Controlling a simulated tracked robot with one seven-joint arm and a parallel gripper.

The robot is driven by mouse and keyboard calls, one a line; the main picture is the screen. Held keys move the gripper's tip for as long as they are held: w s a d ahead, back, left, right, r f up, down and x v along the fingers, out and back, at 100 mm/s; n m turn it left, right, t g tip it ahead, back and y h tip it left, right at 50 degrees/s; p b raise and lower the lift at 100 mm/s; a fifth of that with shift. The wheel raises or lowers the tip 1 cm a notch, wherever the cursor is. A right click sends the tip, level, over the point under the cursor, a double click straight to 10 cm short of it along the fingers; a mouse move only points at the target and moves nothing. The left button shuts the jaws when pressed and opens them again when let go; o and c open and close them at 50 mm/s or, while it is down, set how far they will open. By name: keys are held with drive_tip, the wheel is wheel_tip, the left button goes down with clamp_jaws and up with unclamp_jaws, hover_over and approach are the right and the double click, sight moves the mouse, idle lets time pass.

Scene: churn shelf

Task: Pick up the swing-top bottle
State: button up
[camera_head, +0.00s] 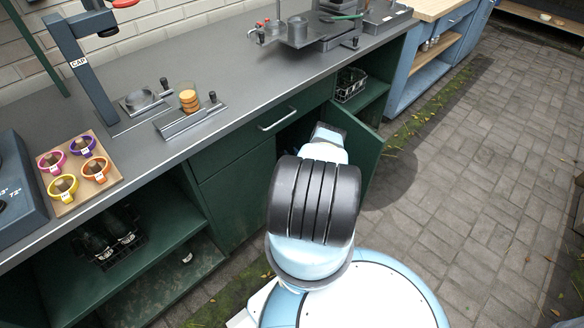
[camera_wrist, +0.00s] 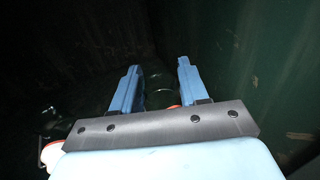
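In the wrist view my gripper (camera_wrist: 158,72) has its two blue fingers apart, pointing into a dark green cabinet space. Between the fingers is a dark, glassy round shape (camera_wrist: 162,84), with a bit of red (camera_wrist: 172,106) near the finger bases. It may be the swing-top bottle, but it is too dark to be sure. No firm contact with either finger shows. A white and orange-red piece (camera_wrist: 50,153) shows at the lower left; I cannot tell what it belongs to. In the head view my arm reaches into the cabinet and my gripper is hidden.
The open green cabinet door (camera_head: 358,145) stands right of my arm. Dark bottles sit in a wire crate (camera_head: 118,252) on the left lower shelf. Another wire basket (camera_head: 350,85) is on the right shelf. The grey counter (camera_head: 235,88) is above. The paving (camera_head: 470,190) at right is clear.

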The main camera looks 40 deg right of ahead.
clamp_jaws()
idle(0.5)
